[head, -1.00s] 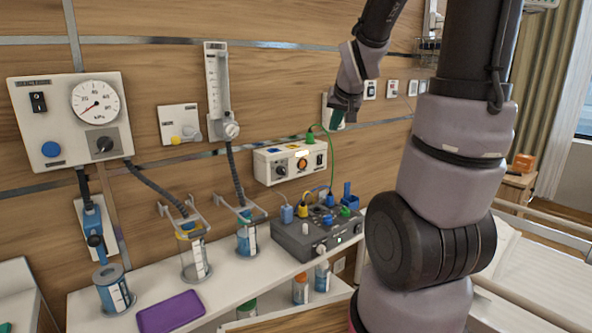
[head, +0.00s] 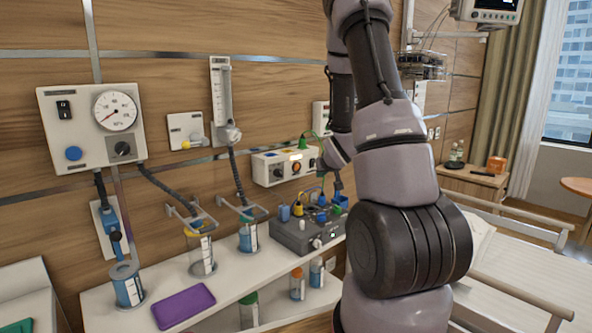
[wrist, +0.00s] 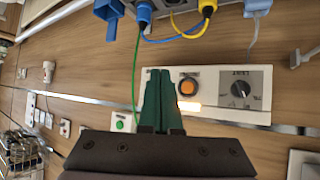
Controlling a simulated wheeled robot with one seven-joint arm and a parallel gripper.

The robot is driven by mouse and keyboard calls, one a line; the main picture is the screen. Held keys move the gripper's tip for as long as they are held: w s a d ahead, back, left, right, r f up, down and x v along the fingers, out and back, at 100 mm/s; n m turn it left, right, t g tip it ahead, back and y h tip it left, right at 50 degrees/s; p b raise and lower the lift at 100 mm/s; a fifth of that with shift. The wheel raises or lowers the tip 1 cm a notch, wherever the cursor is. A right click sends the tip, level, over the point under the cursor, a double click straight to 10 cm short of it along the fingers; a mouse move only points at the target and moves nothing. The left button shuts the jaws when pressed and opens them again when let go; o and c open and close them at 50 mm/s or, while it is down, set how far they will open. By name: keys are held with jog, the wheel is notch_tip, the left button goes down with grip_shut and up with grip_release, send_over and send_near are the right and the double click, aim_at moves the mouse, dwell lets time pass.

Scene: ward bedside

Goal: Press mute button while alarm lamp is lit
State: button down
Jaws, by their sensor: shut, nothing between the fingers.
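The white wall box (head: 262,172) carries a round orange disc (head: 296,168) in a dark ring and small coloured labels. In the wrist view the box (wrist: 262,112) shows the orange disc (wrist: 188,87), a black knob (wrist: 239,90) and a bright white strip (wrist: 188,106). I cannot tell which part is the lamp and which the mute button; the disc looks bright orange. My gripper (head: 337,184) is just right of the box in the head view. In the wrist view its dark green fingers (wrist: 158,104) are together and empty, hiding part of the box left of the disc.
A grey device (head: 290,238) with coloured plugs stands on the white shelf (head: 105,302) below. A green cable (wrist: 136,75) runs beside my fingers. A suction panel (head: 82,148), canisters and a purple item (head: 183,306) are to the left. A bed (head: 535,285) is at right.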

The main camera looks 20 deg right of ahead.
jog(key=w+a, duration=0.3)
jog(key=w, duration=0.5)
jog(key=shift+w, duration=0.15)
jog(key=shift+w, duration=0.1)
dwell(2.1)
jog(key=shift+w+a, duration=0.15)
jog(key=shift+w, duration=0.15)
jog(key=shift+w+a, duration=0.15)
jog(key=shift+w, duration=0.15)
dwell(0.6)
jog(key=shift+s, duration=0.1)
jog(key=shift+s+d, duration=0.25)
jog(key=shift+s, duration=0.35)
jog(key=shift+s+d, duration=0.3)
jog(key=shift+s, duration=0.5)
jog(key=shift+s+d, duration=0.25)
jog(key=shift+s, duration=0.5)
jog(key=shift+s+d, duration=0.3)
jog(key=shift+s, duration=0.5)
